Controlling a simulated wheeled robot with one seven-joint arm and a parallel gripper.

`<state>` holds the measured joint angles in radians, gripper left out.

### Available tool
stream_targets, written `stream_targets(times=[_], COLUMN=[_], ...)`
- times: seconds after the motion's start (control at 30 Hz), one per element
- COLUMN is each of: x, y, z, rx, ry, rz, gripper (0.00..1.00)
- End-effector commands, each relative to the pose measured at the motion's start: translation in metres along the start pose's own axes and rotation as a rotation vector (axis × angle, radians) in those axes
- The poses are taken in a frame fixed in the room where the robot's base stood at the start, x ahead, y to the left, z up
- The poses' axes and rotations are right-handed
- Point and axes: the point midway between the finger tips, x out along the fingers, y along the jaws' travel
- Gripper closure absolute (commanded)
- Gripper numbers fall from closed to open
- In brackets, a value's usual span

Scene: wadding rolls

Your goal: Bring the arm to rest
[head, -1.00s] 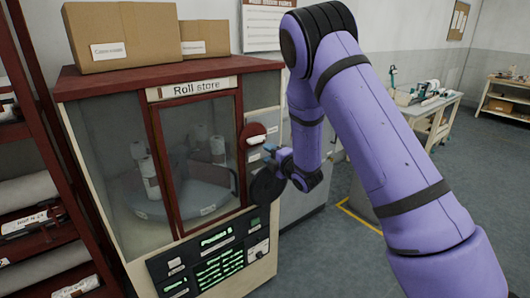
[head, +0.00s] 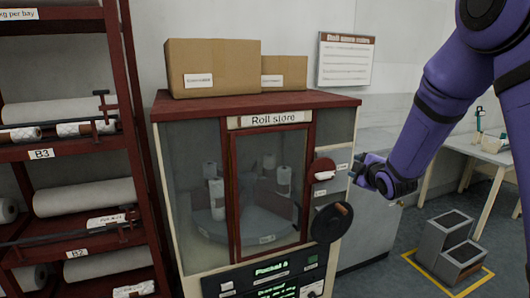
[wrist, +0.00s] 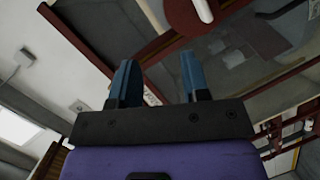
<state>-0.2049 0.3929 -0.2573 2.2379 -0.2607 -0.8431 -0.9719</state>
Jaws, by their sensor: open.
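My arm (head: 435,115) is purple and comes in from the upper right in the head view. My gripper (head: 358,168) is beside the right side of the roll store, near its red round knob and black handwheel. In the wrist view my gripper (wrist: 160,80) shows two blue fingers apart with nothing between them. The roll store (head: 275,108) is a red and cream cabinet with a glass door, which looks closed. White rolls (head: 284,178) stand inside on a round turntable (head: 230,225).
A red rack (head: 132,110) with long rolls stands at the left. Cardboard boxes (head: 225,58) sit on the store. A black handwheel (head: 331,222) sticks out at its right front. Grey steps (head: 450,240) stand on the floor at the right, before a bench (head: 480,152).

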Motion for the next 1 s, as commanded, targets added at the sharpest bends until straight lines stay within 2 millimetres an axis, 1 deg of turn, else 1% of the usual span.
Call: stream_targets(times=[0.03,0.1,0.27,0.43,0.57,0.73,0.87,1.0], x=[-0.013,-0.03,-0.073,-0.125,-0.168,-0.228,-0.276,-0.328], y=[0.013,0.025,0.046,0.06,0.065,0.065,0.059,0.049], z=[-0.002,-0.002,-0.005,-0.01,-0.015,-0.022,-0.029,-0.036], rx=[0.049,0.123,0.289,0.462,0.59,0.751,0.866,0.983], ry=[-0.025,-0.066,-0.156,-0.251,-0.326,-0.426,-0.507,-0.599], rz=[-0.013,-0.041,-0.103,-0.167,-0.214,-0.271,-0.313,-0.353], gripper=[0.57,0.57,0.57,0.57,0.57,0.57,0.57,0.57])
